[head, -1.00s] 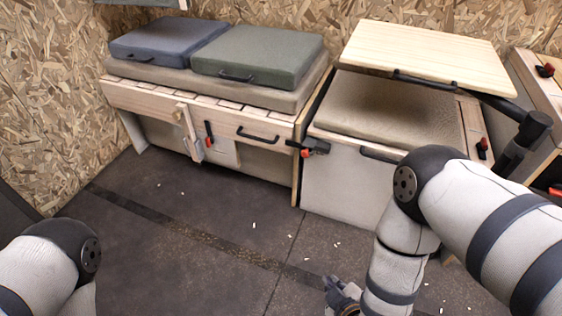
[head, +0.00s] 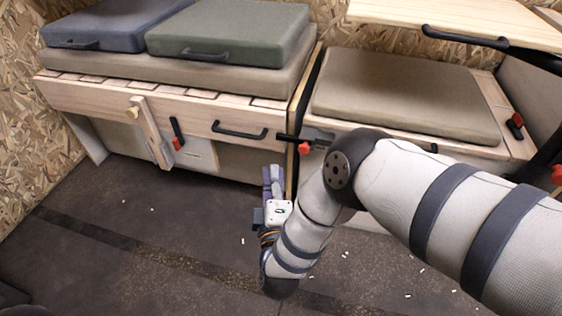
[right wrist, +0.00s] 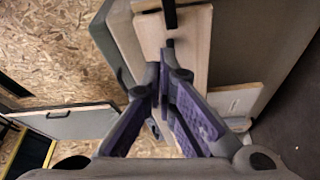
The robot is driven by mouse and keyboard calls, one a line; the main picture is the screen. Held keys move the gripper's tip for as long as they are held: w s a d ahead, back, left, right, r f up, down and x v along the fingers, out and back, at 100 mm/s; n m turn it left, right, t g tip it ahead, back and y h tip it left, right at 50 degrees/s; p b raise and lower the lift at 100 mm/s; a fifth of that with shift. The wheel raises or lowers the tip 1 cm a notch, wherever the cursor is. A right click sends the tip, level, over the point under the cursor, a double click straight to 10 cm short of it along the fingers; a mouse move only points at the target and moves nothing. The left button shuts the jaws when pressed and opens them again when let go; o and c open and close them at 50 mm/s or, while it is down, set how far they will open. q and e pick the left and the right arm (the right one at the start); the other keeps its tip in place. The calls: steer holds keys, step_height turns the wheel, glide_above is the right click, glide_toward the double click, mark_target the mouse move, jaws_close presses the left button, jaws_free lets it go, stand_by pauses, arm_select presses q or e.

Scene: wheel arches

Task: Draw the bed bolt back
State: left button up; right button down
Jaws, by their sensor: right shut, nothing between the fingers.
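A black bolt with a red knob (head: 304,147) sits at the right end of the slatted bed bench (head: 85,95), where it meets the neighbouring seat box. Its black bar reaches left across the joint toward the bench front. My right gripper (head: 271,170) is shut and empty, below and left of the red knob and apart from it, in front of the bench. In the right wrist view its purple-padded fingers (right wrist: 162,62) meet at the tips, with pale wood and a black bar (right wrist: 170,14) beyond; I cannot tell which fitting that bar is. My left gripper is out of view.
A black pull handle (head: 240,130) is on the bench front, left of the bolt. A second red-tipped latch (head: 177,135) and a wooden leg (head: 152,133) are farther left. A wooden tabletop (head: 460,22) overhangs the seat cushion (head: 405,95). The floor is clear except for small pale scraps.

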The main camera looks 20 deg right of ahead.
mark_target(307, 149)
arm_select(q)
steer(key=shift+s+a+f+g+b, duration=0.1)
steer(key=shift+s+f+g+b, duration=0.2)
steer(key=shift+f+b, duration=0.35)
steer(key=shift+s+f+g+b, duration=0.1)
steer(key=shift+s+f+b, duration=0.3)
steer(key=shift+b, duration=0.45)
arm_select(e)
steer(key=w+d, duration=0.5)
steer(key=w, duration=0.1)
steer(key=shift+w+d+f, duration=0.15)
steer(key=shift+w+d, duration=0.05)
steer(key=shift+d, duration=0.1)
arm_select(q)
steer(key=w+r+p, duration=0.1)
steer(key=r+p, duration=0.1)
steer(key=p, duration=0.1)
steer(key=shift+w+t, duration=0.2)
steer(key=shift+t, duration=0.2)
arm_select(e)
steer(key=s+d, duration=0.2)
steer(key=d, duration=0.2)
steer(key=shift+s+d, duration=0.1)
steer(key=shift+s, duration=0.3)
